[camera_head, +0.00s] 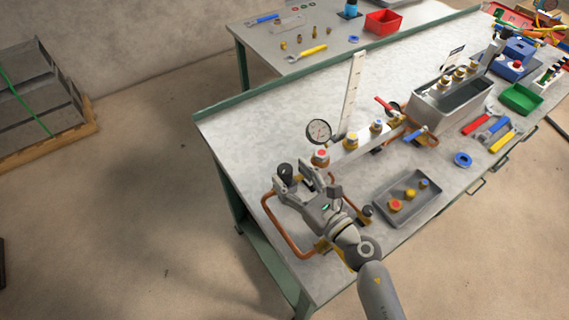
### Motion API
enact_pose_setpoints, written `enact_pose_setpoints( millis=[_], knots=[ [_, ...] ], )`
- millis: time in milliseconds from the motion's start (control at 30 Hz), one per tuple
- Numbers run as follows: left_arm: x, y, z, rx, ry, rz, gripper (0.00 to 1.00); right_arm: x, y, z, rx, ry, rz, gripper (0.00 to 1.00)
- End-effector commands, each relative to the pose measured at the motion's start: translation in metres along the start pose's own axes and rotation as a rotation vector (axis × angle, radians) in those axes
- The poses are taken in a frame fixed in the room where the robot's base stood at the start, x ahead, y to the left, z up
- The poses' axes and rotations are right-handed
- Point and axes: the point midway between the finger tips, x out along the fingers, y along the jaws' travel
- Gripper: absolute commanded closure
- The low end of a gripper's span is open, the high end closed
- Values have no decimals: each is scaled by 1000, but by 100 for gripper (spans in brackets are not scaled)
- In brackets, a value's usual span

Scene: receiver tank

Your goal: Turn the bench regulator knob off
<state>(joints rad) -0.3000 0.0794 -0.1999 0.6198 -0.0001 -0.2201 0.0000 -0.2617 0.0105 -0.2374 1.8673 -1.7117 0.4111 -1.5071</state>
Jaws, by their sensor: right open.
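A pressure gauge (318,132) with a white dial stands at the left end of a pale manifold block (352,150) on the bench. A dark round knob (284,170), which looks like the regulator knob, stands near the bench's left edge. My right gripper (294,176) reaches in from the lower right and is open, with its fingers close to the dark knob. I cannot tell whether a finger touches it. The gripper hides the parts below the knob. My left gripper is out of view.
Copper pipe (277,232) loops along the bench's left end. A grey tray (413,202) with several fittings lies right of my wrist. A red-topped valve (320,156) stands close to the gripper. A steel basin (450,98) and tools fill the far right.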

Motion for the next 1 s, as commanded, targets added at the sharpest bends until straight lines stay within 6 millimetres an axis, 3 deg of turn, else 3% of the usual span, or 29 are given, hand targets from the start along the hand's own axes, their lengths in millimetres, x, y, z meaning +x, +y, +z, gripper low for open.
enact_pose_setpoints(
  millis=[233, 600, 933, 1000],
  knots=[
    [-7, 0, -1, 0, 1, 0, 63, 29, 0, 1, 1, 0, 1, 44],
    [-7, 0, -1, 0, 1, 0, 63, 33, 1, 0, 0, 1, 2, 45],
    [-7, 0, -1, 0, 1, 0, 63, 33, 0, 0, 0, 0, 2, 88],
    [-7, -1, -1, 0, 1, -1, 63, 33, 0, 0, 0, 0, 2, 90]
  ],
)
